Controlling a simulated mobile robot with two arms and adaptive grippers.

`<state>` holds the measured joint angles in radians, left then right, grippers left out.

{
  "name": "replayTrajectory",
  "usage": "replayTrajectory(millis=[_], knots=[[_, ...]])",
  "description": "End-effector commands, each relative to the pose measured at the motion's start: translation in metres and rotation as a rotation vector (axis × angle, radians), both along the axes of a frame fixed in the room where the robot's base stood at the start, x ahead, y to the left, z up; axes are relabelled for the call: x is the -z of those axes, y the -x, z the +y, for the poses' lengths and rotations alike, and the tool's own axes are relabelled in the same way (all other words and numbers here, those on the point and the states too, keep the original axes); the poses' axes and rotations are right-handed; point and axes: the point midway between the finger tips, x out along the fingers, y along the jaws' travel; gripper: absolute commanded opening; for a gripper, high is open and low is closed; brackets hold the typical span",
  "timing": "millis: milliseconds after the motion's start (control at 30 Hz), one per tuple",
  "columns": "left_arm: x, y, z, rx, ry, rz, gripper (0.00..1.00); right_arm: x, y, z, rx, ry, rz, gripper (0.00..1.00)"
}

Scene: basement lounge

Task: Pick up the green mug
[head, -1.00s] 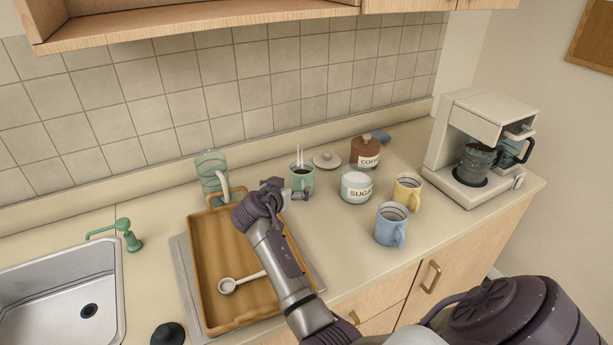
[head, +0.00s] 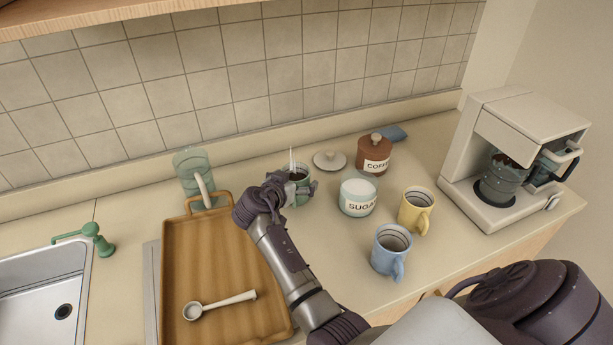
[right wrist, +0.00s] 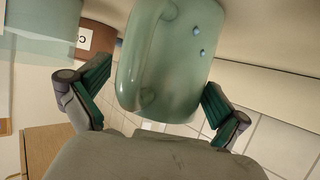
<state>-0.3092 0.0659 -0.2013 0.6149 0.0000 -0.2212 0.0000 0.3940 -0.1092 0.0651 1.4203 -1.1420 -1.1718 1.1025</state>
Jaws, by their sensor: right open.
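The green mug (head: 300,190) stands on the counter near the back wall, with dark liquid and thin white wisps above it in the head view. My right gripper (head: 287,192) is at the mug, its fingers spread on either side and partly hiding it. In the right wrist view, the mug's green body (right wrist: 175,60) fills the space between the two open fingers of my right gripper (right wrist: 158,95). Gaps show beside the fingers, so it is not clamped. My left gripper is not in view.
A wooden tray (head: 207,270) with a white spoon (head: 225,304) lies left of the arm. A sugar jar (head: 357,195), coffee jar (head: 374,158), loose lid (head: 329,160), yellow mug (head: 415,210) and blue mug (head: 389,250) stand to the right. A green pitcher (head: 192,175) stands behind the tray.

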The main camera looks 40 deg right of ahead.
Motion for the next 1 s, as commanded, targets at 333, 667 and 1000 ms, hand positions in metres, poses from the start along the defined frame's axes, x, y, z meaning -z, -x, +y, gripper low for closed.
replayTrajectory(millis=[333,667,1000], knots=[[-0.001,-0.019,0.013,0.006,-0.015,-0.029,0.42,0.001,0.000,0.002,-0.001,-0.001,-0.001,0.83],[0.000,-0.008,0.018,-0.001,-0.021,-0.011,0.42,0.001,0.000,0.001,0.000,-0.001,0.000,0.28],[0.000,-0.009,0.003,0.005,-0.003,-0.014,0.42,-0.001,0.000,0.001,0.000,0.000,-0.001,0.19]])
